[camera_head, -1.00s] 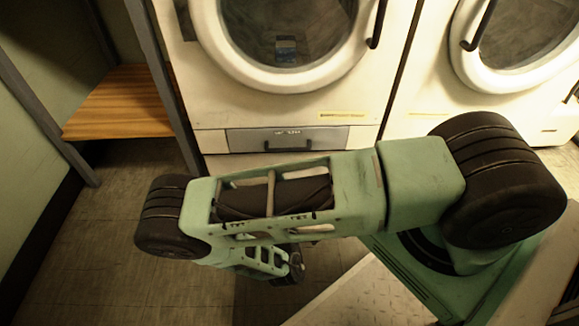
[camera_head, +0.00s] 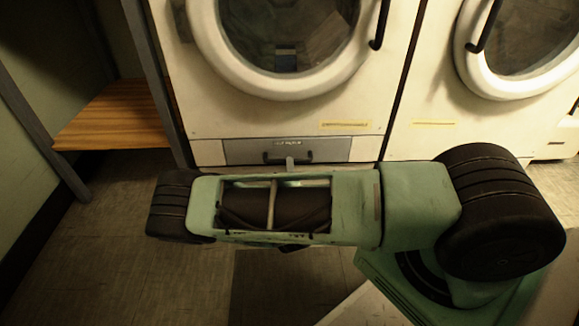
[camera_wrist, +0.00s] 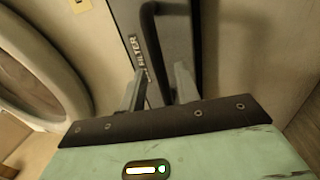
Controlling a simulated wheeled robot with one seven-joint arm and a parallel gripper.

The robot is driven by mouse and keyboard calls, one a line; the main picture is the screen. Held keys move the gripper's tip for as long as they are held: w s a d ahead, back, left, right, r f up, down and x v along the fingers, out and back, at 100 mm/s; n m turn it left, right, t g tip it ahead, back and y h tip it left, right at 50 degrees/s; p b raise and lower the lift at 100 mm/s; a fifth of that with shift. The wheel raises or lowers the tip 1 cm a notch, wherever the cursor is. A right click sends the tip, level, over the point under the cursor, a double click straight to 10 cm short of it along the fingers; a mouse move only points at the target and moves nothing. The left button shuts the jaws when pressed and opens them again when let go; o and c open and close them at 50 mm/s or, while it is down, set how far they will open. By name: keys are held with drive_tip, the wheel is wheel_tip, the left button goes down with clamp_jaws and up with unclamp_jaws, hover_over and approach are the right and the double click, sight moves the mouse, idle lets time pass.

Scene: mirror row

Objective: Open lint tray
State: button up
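The lint tray (camera_head: 240,152) is a grey panel low on the left machine, with a dark bar handle (camera_head: 270,158). It looks flush with the front. In the wrist view the tray's face (camera_wrist: 128,14) carries a "FILTER" label, and the handle (camera_wrist: 150,35) runs down the picture. My gripper (camera_wrist: 160,68) is open, its two pale fingers apart. The handle's bar appears to pass between the fingers; contact cannot be told. In the head view my arm hides most of the gripper, and only a pale finger shows at the handle.
The machine's round door (camera_head: 290,93) is above the tray, with its own dark handle (camera_head: 380,25). A second machine (camera_head: 425,100) stands to the right. A wooden shelf (camera_head: 112,125) on grey posts is at the left. Tiled floor (camera_head: 110,225) is clear at lower left.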

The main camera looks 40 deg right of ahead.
drive_tip(key=shift+b+x, duration=0.45)
drive_tip(key=shift+x, duration=1.3)
clamp_jaws()
drive_tip(key=shift+s, duration=0.15)
